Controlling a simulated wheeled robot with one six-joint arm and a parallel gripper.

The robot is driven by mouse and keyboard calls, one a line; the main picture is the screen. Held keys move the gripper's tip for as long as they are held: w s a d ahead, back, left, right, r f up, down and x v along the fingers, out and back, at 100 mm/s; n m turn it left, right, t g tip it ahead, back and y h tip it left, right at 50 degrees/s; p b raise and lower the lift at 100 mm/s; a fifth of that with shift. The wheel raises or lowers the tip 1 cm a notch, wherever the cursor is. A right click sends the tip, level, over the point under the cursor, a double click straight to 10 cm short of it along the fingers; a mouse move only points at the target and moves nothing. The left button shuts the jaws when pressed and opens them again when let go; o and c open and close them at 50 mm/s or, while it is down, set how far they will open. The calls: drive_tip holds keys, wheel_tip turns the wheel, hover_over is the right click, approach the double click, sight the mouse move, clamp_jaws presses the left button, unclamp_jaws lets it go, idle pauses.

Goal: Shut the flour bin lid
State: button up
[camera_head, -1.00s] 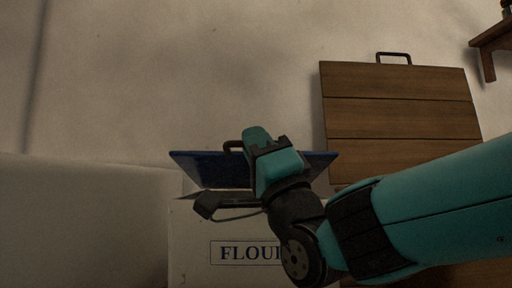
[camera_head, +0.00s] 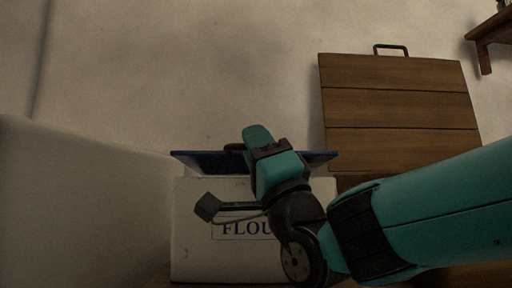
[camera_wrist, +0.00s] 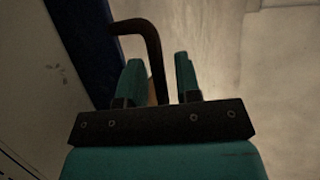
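The flour bin (camera_head: 190,240) is a white box with a blue-lettered label, partly covered by my arm. Its blue lid (camera_head: 210,162) shows as a thin, foreshortened panel above the box, standing partly open. In the wrist view the lid (camera_wrist: 85,50) is a dark blue strip, with a dark bent handle (camera_wrist: 150,40) sticking out from it. My gripper (camera_wrist: 160,75) has its two teal fingers apart, one on each side of the handle bar. A gap seems to show beside the bar. In the head view my gripper (camera_head: 257,135) covers the lid's middle, hiding the second finger.
A brown wooden plank lid (camera_head: 395,105) with a dark handle stands at right behind my arm. A pale block (camera_head: 80,210) fills the lower left beside the bin. A wooden table corner (camera_head: 490,35) shows at upper right. Plain wall lies behind.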

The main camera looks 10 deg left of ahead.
drive_tip(key=shift+o, duration=0.2)
drive_tip(key=shift+s+d+f+p, duration=0.15)
drive_tip(key=shift+p, duration=0.3)
drive_tip(key=s+d+p, duration=0.3)
drive_tip(key=s+d, duration=0.5)
drive_tip(key=s, duration=0.1)
drive_tip(key=shift+d+f, duration=0.35)
drive_tip(key=shift+w, duration=0.1)
